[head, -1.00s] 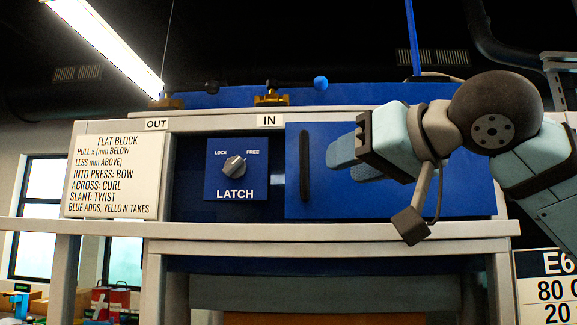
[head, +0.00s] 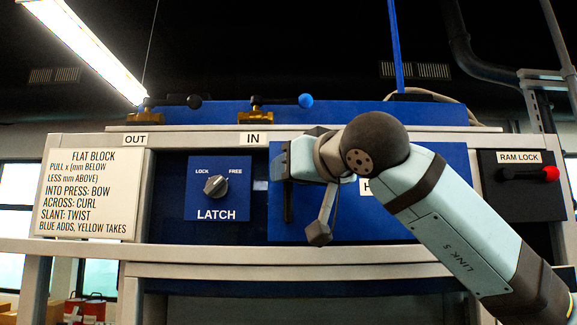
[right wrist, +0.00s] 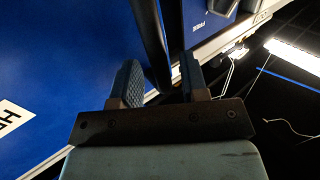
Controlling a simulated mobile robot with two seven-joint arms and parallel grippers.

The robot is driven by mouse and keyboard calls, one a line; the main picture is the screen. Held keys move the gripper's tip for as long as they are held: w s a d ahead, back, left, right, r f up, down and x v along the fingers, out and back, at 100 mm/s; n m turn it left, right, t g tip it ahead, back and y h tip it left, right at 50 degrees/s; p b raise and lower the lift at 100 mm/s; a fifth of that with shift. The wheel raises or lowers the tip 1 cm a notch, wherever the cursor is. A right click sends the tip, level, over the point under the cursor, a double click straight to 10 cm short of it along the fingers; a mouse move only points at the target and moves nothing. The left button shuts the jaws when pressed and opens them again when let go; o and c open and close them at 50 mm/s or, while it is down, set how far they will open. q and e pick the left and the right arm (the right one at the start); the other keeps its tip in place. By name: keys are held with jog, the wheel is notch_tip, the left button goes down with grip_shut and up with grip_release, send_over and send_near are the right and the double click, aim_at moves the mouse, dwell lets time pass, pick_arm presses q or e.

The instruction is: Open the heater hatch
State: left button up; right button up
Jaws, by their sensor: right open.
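The heater hatch (head: 375,220) is a flat blue panel, closed against the machine front. Its label is mostly hidden by my right arm in the head view; "HE" shows in the right wrist view. A dark vertical bar handle (head: 287,188) runs along its left edge. My right gripper (right wrist: 160,80) is open at the handle. In the right wrist view the handle bar (right wrist: 151,40) appears between the two fingertips, not clamped; contact cannot be told. The latch knob (head: 216,186) sits left of the hatch, its mark seeming to point toward FREE. My left gripper is not in view.
A RAM LOCK lever with a red knob (head: 550,173) is at the right. Two valve levers, one with a black knob (head: 194,102) and one with a blue knob (head: 305,101), stand above OUT and IN. A sign (head: 90,193) hangs left. A pale rail (head: 200,250) runs below the hatch.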

jog(key=shift+w+a, duration=0.4)
jog(key=shift+w, duration=0.1)
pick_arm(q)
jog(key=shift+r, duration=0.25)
